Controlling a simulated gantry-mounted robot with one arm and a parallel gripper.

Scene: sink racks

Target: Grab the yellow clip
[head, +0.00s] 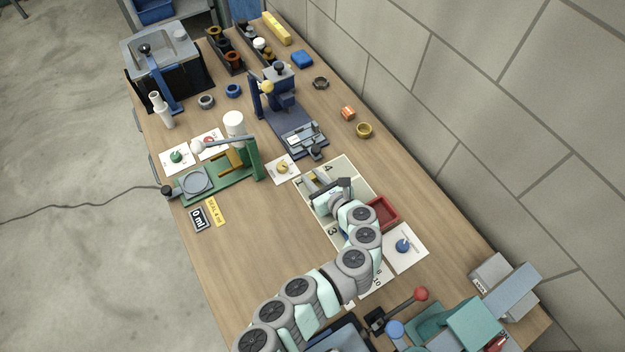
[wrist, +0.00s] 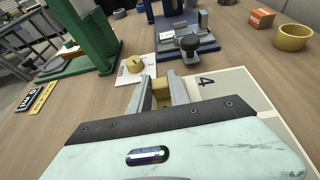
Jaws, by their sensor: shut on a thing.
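My gripper (head: 315,184) is over the numbered pale board (head: 345,167), near the section marked 4. In the wrist view my gripper (wrist: 160,92) has its two grey fingers closed on a small yellow block-like piece, the yellow clip (wrist: 161,90). A bit of the yellow clip (head: 312,177) also shows between the fingers in the head view; the rest is hidden by the fingers. I cannot tell whether the clip touches the board.
A card with a yellow knob (head: 282,168) lies just left of the gripper. The green stand (head: 248,170) and blue fixture (head: 290,125) are beyond. A red tray (head: 383,212) and a card with a blue knob (head: 403,246) are to the right. An orange box (head: 347,113) and yellow ring (head: 364,130) lie near the wall.

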